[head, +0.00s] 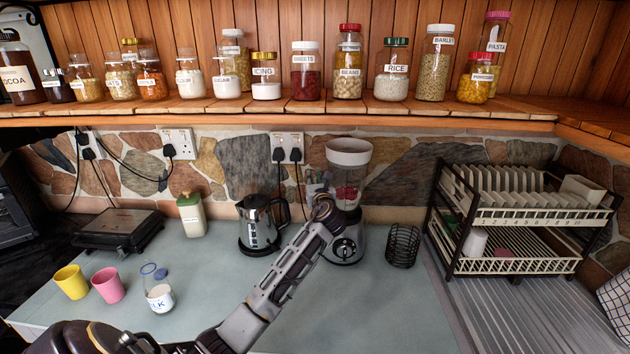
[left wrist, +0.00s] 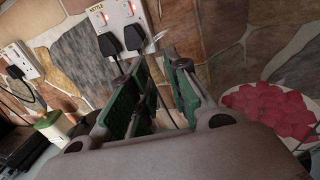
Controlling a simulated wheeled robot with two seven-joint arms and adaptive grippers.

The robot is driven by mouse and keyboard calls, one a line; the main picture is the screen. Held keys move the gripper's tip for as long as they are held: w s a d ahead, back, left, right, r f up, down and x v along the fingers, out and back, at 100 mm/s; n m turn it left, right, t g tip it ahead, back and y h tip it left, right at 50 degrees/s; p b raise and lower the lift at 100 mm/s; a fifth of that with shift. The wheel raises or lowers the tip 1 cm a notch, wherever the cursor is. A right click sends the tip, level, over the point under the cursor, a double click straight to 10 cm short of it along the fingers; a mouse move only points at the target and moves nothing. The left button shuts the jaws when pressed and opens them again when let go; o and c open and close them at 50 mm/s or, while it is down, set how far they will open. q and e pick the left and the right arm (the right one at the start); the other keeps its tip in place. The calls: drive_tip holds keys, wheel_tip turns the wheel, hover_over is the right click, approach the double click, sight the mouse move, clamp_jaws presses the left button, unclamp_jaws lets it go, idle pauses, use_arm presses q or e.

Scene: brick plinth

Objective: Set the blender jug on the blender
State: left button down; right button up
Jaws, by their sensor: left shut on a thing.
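The blender jug (head: 348,154) is clear with a wide white rim and red chunks inside. It is upright directly over the blender base (head: 346,248), a dark and silver unit on the counter. My arm partly covers where they meet, so I cannot tell if the jug is seated or just above it. My left gripper (head: 324,190) is at the jug's left side, shut on the jug, probably at its handle. In the left wrist view the gripper's green-padded fingers (left wrist: 158,85) point at the wall, and the jug's red chunks (left wrist: 268,108) show at the right. My right gripper is out of view.
A steel kettle (head: 262,224) stands left of the blender, and a black wire basket (head: 403,246) stands right. A dish rack (head: 520,220) fills the right side. A shelf of jars (head: 300,106) runs above. The front middle of the counter is clear.

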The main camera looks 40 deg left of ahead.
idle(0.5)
use_arm(q)
drive_tip(key=c, duration=1.6)
unclamp_jaws()
drive_tip(key=shift+c, duration=0.2)
drive_tip(key=shift+s+f, duration=0.1)
drive_tip(key=shift+f, duration=0.3)
drive_tip(key=shift+r+p+v, duration=0.2)
drive_tip(key=shift+p+v, duration=0.35)
drive_tip(key=shift+v, duration=0.55)
drive_tip(key=shift+p+v, duration=0.65)
drive_tip(key=shift+v, duration=3.75)
